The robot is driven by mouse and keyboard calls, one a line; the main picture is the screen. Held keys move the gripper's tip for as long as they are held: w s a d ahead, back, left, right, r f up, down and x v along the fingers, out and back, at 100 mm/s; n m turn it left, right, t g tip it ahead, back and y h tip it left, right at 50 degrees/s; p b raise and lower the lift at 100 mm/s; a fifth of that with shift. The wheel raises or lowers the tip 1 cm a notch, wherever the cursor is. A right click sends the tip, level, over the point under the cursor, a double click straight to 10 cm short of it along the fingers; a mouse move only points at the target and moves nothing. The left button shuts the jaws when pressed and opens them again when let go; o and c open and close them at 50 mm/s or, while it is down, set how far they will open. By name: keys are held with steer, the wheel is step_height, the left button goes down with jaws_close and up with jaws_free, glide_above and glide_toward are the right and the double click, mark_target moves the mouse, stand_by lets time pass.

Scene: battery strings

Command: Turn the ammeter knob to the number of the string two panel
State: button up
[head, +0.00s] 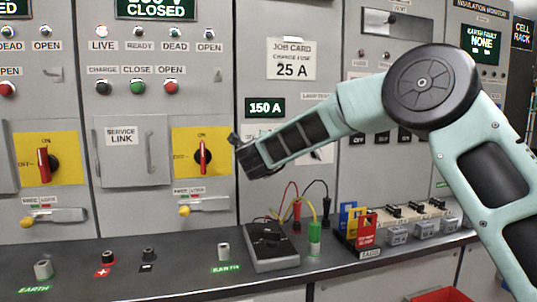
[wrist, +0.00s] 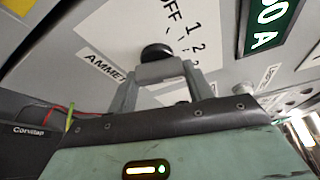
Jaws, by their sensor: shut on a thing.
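The ammeter knob (wrist: 155,52) is black and round in the wrist view, beside the white AMMETER label (wrist: 103,68). A white plate (wrist: 172,25) beside it carries OFF and the numbers 1, 2 and a partly hidden further one. My gripper (wrist: 160,74) is shut on the knob, its two fingers reaching up to it. Which mark the knob points at cannot be told. I cannot read which panel is string two.
Below, the shelf holds a black meter (head: 270,246) with leads and coloured blocks (head: 358,228). A job card (head: 291,59) hangs above.

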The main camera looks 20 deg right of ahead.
stand_by(0.4)
steer(key=o, duration=1)
steer(key=b+v, duration=0.2)
steer(key=v, duration=1.5)
steer(key=shift+s+r, duration=0.15)
steer(key=shift+s, duration=0.05)
